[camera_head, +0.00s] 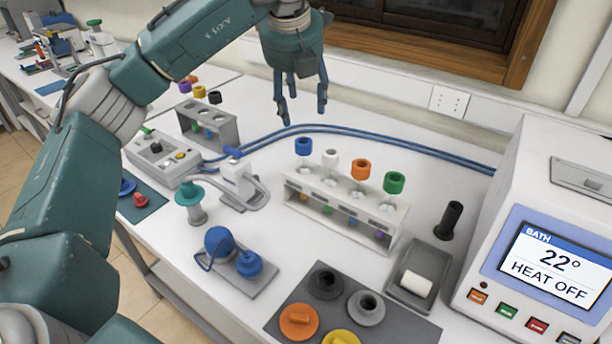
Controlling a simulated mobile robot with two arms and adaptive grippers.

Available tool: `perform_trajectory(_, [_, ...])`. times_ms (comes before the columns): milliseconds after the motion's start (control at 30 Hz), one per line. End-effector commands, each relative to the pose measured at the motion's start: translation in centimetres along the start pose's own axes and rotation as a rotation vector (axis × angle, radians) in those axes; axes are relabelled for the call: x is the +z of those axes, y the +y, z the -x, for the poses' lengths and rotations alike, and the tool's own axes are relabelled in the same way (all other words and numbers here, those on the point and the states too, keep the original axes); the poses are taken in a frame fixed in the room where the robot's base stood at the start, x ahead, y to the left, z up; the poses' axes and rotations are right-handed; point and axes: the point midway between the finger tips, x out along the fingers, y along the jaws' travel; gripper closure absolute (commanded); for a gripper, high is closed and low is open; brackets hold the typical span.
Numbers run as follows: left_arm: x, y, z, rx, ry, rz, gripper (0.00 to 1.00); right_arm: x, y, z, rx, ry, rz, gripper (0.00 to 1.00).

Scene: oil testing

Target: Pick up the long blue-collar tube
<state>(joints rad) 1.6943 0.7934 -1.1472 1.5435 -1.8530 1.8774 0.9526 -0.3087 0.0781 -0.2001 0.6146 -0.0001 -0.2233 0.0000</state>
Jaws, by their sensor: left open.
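A tube with a blue collar (303,146) stands at the left end of the light grey rack (300,206). White, orange and green collars stand in a row to its right. The glass below the collars is hard to see, so I cannot tell the tube's length. My left gripper (303,108) points down with its fingers apart and empty. In the picture it appears just above the blue collar, apart from it; its depth relative to the tube is hard to judge. My right gripper is out of view.
A bath unit (548,250) reading 22° and HEAT OFF stands at the right. Blue hoses (400,141) run behind the rack. A second rack (207,127) stands back left. A black holder (451,221) and a grey tray (419,281) are right of the tube rack.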

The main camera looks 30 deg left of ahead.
Motion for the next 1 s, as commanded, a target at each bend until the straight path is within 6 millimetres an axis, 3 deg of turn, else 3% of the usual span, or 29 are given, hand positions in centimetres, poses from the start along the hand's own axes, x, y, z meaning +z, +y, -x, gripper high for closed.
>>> perform_trajectory(33, [-0.5, 0.0, -1.2, 0.0, 0.0, 0.0, 0.45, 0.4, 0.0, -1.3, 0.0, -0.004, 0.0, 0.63])
perform_trajectory(267, [-1.1, 0.0, -2.9, 0.0, 0.001, 0.0, 0.45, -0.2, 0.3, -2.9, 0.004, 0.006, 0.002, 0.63])
perform_trajectory(467, [-1.1, 0.0, -5.5, 0.002, 0.003, -0.001, 0.45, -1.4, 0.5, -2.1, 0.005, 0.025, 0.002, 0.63])
perform_trajectory(767, [-1.1, 0.0, -8.5, 0.001, 0.001, 0.0, 0.45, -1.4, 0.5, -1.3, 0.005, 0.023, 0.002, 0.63])
perform_trajectory(1000, [-1.5, 0.1, -11.8, 0.002, 0.003, -0.001, 0.45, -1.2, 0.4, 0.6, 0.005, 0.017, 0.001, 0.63])
